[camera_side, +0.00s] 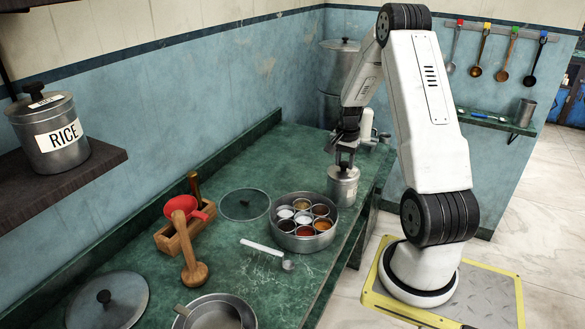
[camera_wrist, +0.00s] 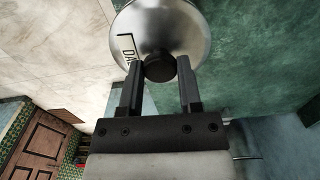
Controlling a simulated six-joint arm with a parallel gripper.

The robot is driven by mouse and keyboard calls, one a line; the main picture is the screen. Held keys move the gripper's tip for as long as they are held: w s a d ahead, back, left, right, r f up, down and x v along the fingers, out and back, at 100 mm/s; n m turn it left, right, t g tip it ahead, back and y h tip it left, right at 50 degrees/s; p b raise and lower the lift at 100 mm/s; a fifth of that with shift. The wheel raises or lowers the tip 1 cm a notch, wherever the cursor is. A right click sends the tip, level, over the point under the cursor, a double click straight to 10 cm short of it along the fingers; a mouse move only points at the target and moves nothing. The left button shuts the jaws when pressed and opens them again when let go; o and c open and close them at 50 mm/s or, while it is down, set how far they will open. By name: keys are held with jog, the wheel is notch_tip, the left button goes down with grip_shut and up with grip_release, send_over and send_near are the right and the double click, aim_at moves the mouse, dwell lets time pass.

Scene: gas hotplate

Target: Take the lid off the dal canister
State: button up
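The dal canister (camera_side: 343,189) is a small steel can standing on the green counter, right of the spice tin in the side view. In the wrist view its shiny lid (camera_wrist: 190,25), a label reading "DA" and the black lid knob (camera_wrist: 160,67) show. The lid is on the canister. My gripper (camera_side: 345,163) points down over it. In the wrist view the two fingers of my gripper (camera_wrist: 160,75) stand on either side of the knob, very close to it. I cannot tell whether they press on it.
A round spice tin (camera_side: 304,242) with several small cups stands left of the canister. A glass lid (camera_side: 244,204), a spoon (camera_side: 270,250), a wooden holder (camera_side: 184,233) and pans lie farther left. A tall steel pot (camera_side: 338,65) stands behind. The rice canister (camera_side: 48,135) is on a wall shelf.

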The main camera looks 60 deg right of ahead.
aim_at(345, 164)
grip_shut()
jog(key=shift+r, duration=0.1)
jog(key=shift+r, duration=0.4)
notch_tip(345, 164, up, 3)
jog(key=shift+s+a+f, duration=0.15)
jog(key=shift+f, duration=0.05)
jog(key=s+a+r, duration=0.9)
jog(key=shift+s+a+r, duration=0.2)
jog(key=shift+s+a, duration=0.05)
jog(key=shift+a, duration=0.15)
dwell(0.3)
